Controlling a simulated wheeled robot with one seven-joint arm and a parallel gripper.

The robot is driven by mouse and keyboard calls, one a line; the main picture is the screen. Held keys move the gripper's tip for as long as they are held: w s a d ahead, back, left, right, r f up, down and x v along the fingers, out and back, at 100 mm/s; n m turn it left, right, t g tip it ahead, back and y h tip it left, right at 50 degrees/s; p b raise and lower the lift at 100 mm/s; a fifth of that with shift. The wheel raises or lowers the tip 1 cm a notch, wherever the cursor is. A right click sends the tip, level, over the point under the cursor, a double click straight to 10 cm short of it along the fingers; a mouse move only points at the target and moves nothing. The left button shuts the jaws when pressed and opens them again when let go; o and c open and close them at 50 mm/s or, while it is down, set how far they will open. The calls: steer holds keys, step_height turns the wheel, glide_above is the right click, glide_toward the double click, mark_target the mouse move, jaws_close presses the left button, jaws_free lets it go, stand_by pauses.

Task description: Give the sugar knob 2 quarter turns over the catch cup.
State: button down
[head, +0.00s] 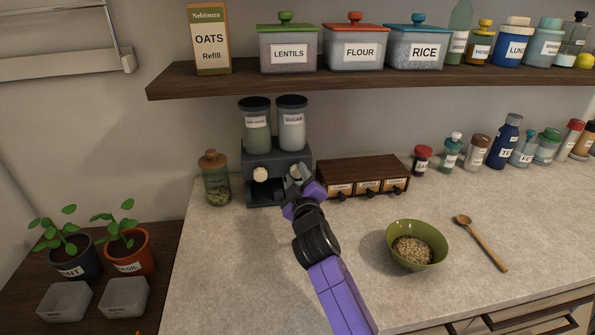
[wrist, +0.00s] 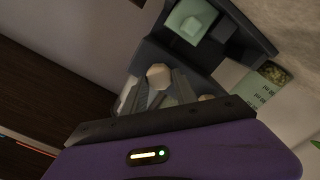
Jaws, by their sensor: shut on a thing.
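The sugar canister (head: 292,124) stands on the right side of the dark grey dispenser (head: 279,159). Its pale faceted knob (wrist: 158,76) shows between my finger ends in the wrist view; in the head view my gripper mostly covers it. My gripper (head: 297,176) is shut on this knob at the dispenser's front. The catch cup (wrist: 190,22), pale green and squarish, sits in the dispenser's base under the sugar knob. In the head view I cannot make out the cup behind my gripper.
The other knob (head: 260,174) is close on the left, under the second canister (head: 255,126). A corked jar (head: 215,178) stands left of the dispenser, and a small drawer box (head: 364,176) close on the right. The green bowl (head: 416,245) and wooden spoon (head: 482,243) lie farther right.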

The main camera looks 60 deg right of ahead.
steer(key=n+p, duration=0.2)
steer(key=n, duration=0.2)
steer(key=shift+n, duration=0.4)
steer(key=shift+f+n+p, duration=0.2)
steer(key=shift+n+p, duration=1.05)
steer(key=shift+n, duration=0.95)
steer(key=c, duration=1)
jaws_free()
steer(key=shift+a, duration=0.1)
steer(key=b+v, duration=0.2)
steer(key=v, duration=0.5)
steer(key=shift+s+a, duration=0.2)
steer(key=shift+a, duration=0.05)
